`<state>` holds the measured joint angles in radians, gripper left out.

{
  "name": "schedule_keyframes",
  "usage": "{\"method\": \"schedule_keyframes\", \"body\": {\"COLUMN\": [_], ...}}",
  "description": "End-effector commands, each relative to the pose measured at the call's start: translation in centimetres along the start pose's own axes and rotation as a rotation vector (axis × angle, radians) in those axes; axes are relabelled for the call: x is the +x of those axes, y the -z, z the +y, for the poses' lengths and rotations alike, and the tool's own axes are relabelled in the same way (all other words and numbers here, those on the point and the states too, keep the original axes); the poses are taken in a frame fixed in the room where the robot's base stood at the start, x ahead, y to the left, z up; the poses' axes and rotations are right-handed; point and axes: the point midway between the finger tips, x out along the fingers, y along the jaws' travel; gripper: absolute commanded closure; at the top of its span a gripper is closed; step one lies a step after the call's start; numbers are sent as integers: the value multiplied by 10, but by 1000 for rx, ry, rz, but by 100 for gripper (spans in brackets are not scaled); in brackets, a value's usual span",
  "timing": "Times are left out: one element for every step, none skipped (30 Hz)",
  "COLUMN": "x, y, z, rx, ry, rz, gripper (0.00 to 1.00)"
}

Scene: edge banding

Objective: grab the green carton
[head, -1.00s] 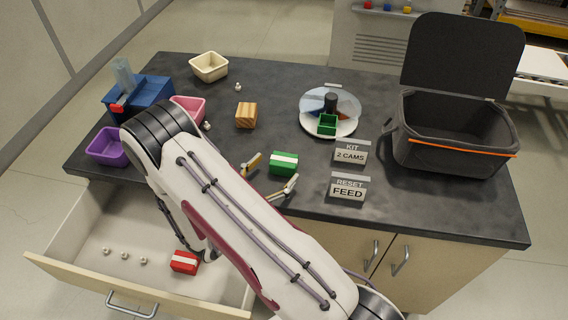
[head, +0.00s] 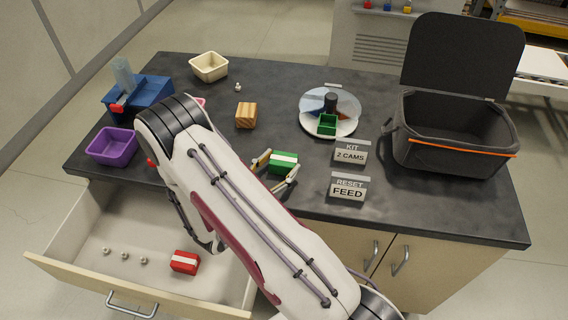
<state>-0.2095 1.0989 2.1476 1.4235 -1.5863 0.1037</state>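The green carton (head: 283,158) is a small green box with a white band, lying on the dark tabletop near the front middle. My gripper (head: 276,172) is at the carton, with one yellow-tipped finger at its left side and the other at its front right. The fingers are spread apart, with the carton's near part between them. Whether either finger touches the carton cannot be told. My white arm hides the gripper's base.
A wooden block (head: 246,115) and a round divided tray (head: 345,126) lie behind. The open drawer (head: 85,245) holds a red carton (head: 185,262). An open black bag (head: 455,160) stands at right.

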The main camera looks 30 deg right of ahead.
Motion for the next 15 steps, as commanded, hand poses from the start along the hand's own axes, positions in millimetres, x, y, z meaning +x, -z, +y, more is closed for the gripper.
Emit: {"method": "schedule_keyframes", "body": {"x": [0,0,0,0,0,0,0,0,0,0,0,0,0,0,0], "y": [0,0,0,0,0,0,0,0,0,0,0,0,1,1,2], "z": [0,0,0,0,0,0,0,0,0,0,0,0,0,0,0], "rx": [0,0,0,0,0,0,0,0,0,0,0,0,0,0,1], "ry": [0,0,0,0,0,0,0,0,0,0,0,0,0,0,0], "rz": [0,0,0,0,0,0,0,0,0,0,0,0,0,0,0], "gripper": [63,64,64,64,64,64,64,64,64,64,64,64,64,64,64]}}
